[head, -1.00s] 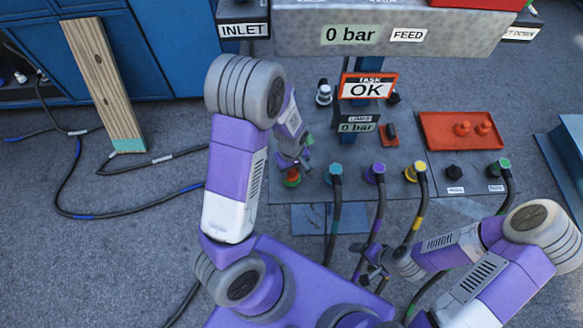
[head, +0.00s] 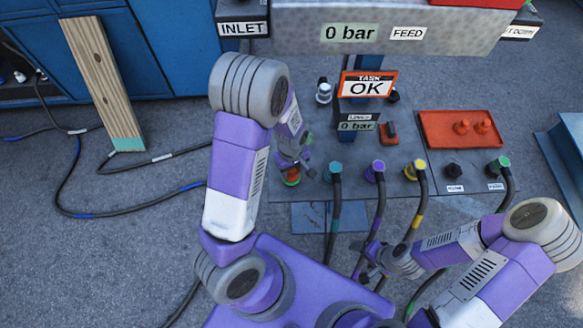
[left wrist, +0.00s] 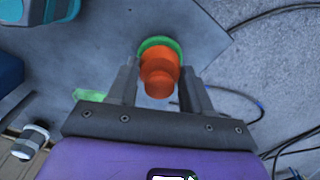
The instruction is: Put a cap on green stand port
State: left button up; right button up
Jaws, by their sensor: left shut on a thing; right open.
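The green stand port (head: 292,183) is at the left end of the grey bench, mostly hidden by my left gripper (head: 297,166). In the left wrist view its green ring (left wrist: 156,42) shows behind an orange cap (left wrist: 160,75) that sits against it, in line with it. Whether the cap is fully seated cannot be told. My left gripper (left wrist: 158,95) is shut on the cap, one finger on each side. My right gripper (head: 372,278) is open, low in the head view among the hoses, away from the ports. Two more orange caps (head: 462,127) (head: 483,126) stand in the red tray (head: 440,118).
Hoses with teal (head: 335,168), purple (head: 376,167), yellow (head: 416,166) and green (head: 503,162) ends stand along the bench front (head: 400,190). A black fitting (head: 453,170) sits between yellow and green. The TASK OK sign (head: 367,86) and 0 bar panel (head: 390,30) rise behind.

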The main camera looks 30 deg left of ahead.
pick_arm(q)
jog(key=o, duration=1.3)
jog(key=shift+o, duration=0.2)
notch_tip(320, 180, up, 8)
jog(key=p, duration=0.3)
jog(key=shift+f, duration=0.2)
